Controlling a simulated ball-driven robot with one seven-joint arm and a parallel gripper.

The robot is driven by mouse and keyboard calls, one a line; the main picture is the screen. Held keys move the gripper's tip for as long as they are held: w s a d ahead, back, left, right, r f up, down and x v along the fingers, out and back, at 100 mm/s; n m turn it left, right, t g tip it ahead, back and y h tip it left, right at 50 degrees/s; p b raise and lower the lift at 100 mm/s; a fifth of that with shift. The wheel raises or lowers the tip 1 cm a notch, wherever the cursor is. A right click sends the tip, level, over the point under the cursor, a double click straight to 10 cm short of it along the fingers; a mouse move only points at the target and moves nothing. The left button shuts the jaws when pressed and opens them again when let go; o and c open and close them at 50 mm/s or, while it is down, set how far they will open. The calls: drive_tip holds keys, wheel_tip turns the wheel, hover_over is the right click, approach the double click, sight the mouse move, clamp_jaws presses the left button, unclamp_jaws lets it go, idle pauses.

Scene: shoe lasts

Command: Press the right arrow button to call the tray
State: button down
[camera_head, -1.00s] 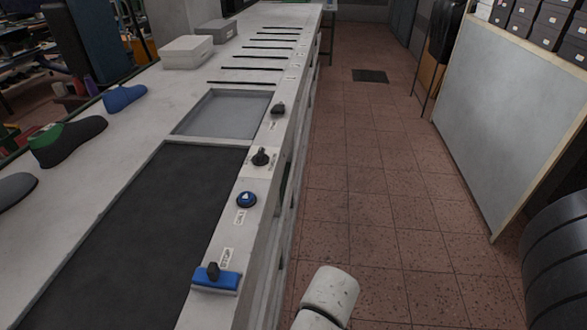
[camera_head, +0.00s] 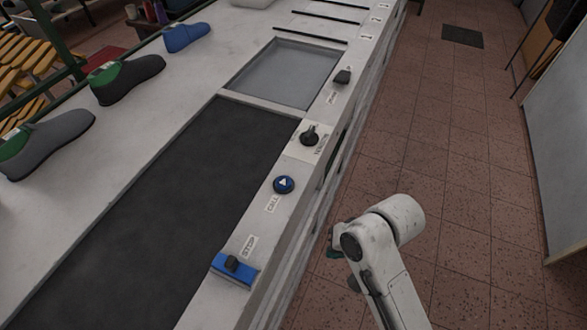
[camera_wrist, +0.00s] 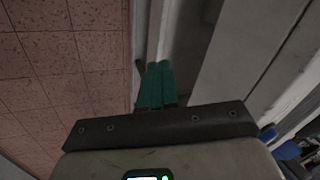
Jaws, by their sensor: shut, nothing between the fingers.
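The round blue button with a white arrow (camera_head: 284,184) sits on the white edge strip of the bench, beside a label reading CALL. A recessed grey tray area (camera_head: 284,73) lies further up the bench. My gripper (camera_wrist: 157,84) has green fingers that are together with nothing between them. In the head view my arm stands over the floor to the right of the bench, and the gripper (camera_head: 334,247) is mostly hidden behind an arm link. It is apart from the button, to its lower right. In the wrist view the fingers are beside the bench's side.
A black knob (camera_head: 309,135) and a black switch (camera_head: 342,77) are further along the strip. A dark belt (camera_head: 170,200) fills the bench middle. Shoe lasts (camera_head: 127,79) stand at left.

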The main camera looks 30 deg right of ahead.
drive_tip(key=w+a+r+m+t+y+p, duration=0.1)
drive_tip(key=w+r+m+p, duration=0.3)
drive_tip(key=w+r, duration=0.4)
drive_tip(key=w+a+r+m+t+y+p, duration=0.1)
drive_tip(key=w+r+m+t+y+p, duration=0.1)
drive_tip(key=w+r+m, duration=0.4)
drive_tip(key=w+r+y+p, duration=0.1)
drive_tip(key=w+r+p, duration=0.1)
drive_tip(key=r, duration=0.4)
drive_tip(key=shift+w+a+r, duration=0.25)
drive_tip(key=shift+w+r, duration=0.05)
drive_tip(key=shift+w, duration=0.3)
drive_tip(key=shift+f, duration=0.2)
drive_tip(key=b, duration=1)
hover_over(288, 183)
wheel_tip(288, 183, down, 6)
drive_tip(key=shift+f, duration=1.25)
drive_tip(key=shift+f+p, duration=0.2)
drive_tip(key=shift+p, duration=0.35)
drive_tip(key=shift+f, duration=0.2)
